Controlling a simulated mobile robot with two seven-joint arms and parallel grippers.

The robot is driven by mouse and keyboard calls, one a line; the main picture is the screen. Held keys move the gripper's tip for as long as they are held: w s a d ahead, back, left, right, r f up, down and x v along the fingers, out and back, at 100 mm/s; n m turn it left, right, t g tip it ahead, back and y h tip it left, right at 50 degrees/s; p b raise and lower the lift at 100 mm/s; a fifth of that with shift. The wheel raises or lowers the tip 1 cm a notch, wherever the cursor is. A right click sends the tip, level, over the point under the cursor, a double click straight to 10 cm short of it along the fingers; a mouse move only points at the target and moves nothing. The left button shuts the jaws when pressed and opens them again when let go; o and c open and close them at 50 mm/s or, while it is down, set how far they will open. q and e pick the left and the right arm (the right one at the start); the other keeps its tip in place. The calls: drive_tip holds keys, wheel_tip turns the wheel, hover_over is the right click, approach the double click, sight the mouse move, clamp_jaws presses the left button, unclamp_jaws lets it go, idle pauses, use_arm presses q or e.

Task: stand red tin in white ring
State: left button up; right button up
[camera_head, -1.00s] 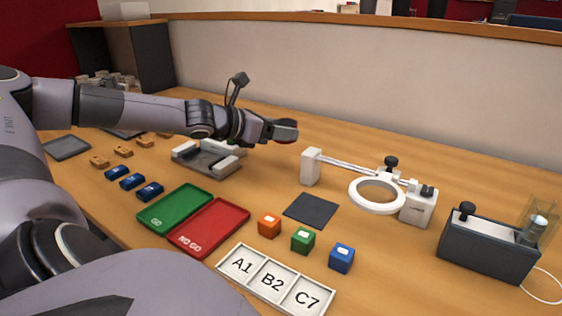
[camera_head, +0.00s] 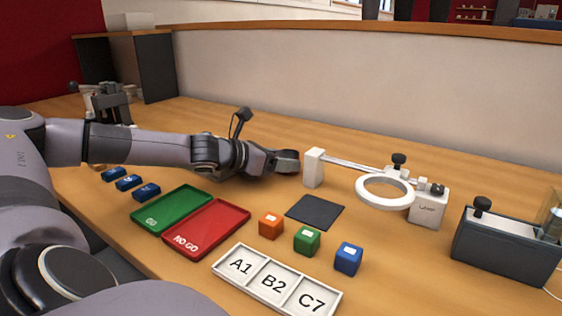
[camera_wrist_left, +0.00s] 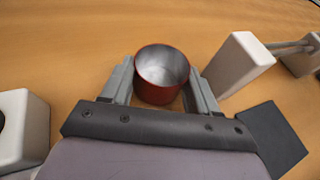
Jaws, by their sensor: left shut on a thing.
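The red tin (camera_wrist_left: 161,88) is a short, open-topped red cylinder with a silvery inside. In the left wrist view it sits upright between the fingers of my left gripper (camera_wrist_left: 161,92), which is shut on it. The white ring (camera_head: 384,206) is farther right, joined to the stand's rod and a white block. The inside of the ring is empty. My right gripper is not in view.
A white post (camera_head: 313,168) stands between my left gripper and the ring, with a rod (camera_head: 350,166) running right. A dark square pad (camera_head: 315,212) lies in front. Orange, green and blue cubes (camera_head: 348,258), green and red trays (camera_head: 206,228) and a dark box (camera_head: 503,247) stand nearer.

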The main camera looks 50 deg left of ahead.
use_arm(q)
drive_tip(key=o, duration=0.9)
drive_tip(key=shift+f, duration=0.2)
drive_tip(key=o, duration=0.4)
drive_tip(key=shift+r, duration=0.15)
